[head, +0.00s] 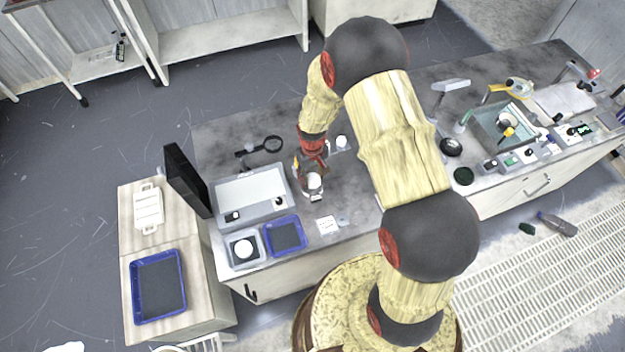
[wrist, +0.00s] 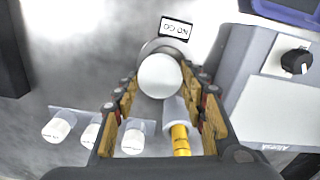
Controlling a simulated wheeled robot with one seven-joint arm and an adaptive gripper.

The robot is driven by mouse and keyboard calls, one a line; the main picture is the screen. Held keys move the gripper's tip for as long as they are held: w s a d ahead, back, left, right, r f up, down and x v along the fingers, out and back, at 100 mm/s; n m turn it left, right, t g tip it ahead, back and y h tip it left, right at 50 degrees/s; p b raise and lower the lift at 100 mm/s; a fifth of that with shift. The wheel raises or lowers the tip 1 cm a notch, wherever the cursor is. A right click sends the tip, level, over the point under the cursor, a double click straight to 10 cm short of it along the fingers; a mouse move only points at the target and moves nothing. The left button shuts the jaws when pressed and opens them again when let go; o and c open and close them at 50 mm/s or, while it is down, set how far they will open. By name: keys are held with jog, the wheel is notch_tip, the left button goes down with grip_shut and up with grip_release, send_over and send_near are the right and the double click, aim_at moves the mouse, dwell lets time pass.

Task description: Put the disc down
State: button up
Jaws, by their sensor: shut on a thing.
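My gripper (wrist: 160,82) is shut on a round white disc (wrist: 160,75), with its fingertips at the disc's two sides. Below or behind the disc, a grey metallic round piece (wrist: 163,46) partly shows; I cannot tell whether the disc touches it. A small card reading "NO GO" (wrist: 176,28) lies just beyond it. In the head view my gripper (head: 312,165) is low over the bench, and the white disc (head: 313,182) shows beneath it. The fingers are partly hidden there by my wrist.
A grey machine (head: 250,196) stands left of my gripper on the bench (head: 358,182). Small white pieces (wrist: 60,127) and a yellow-banded tube (wrist: 180,138) are close to the fingers.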

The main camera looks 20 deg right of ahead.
aim_at(312, 178)
jog(key=shift+r, duration=0.5)
notch_tip(312, 178, up, 2)
jog(key=shift+r+p, duration=0.2)
jog(key=shift+p, duration=0.2)
jog(key=s+a+r+p, duration=0.2)
jog(key=s+a+r, duration=0.2)
jog(key=s+r, duration=0.5)
jog(key=s, duration=0.4)
jog(key=shift+r, duration=0.15)
